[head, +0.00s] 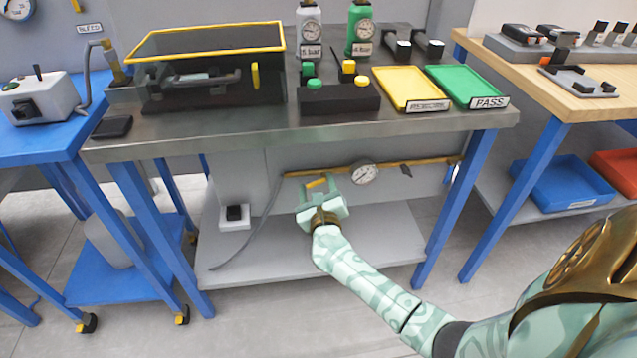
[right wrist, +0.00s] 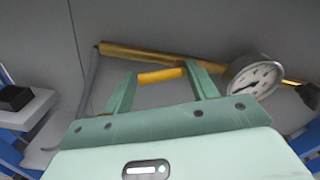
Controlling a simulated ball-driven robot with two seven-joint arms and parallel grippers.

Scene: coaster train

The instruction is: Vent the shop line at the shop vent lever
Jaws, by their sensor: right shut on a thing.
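The shop line is a brass pipe (head: 430,162) that runs under the middle bench; it also shows in the right wrist view (right wrist: 122,50). A short yellow lever (head: 317,183), which I take for the shop vent lever, is at its left part. My right gripper (head: 321,185) is shut on this lever. In the right wrist view the yellow lever (right wrist: 160,76) lies crosswise between the two green fingers of my right gripper (right wrist: 163,80). A round gauge (head: 365,174) is on the pipe, right of the gripper. My left gripper is out of view.
The steel bench top (head: 430,121) stands above my right arm, with a blue leg (head: 455,205) to the right. A grey hose (head: 262,225) hangs from the pipe's left end. A white box with a black switch (head: 235,214) is left of it. The lower shelf (head: 375,258) is mostly bare.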

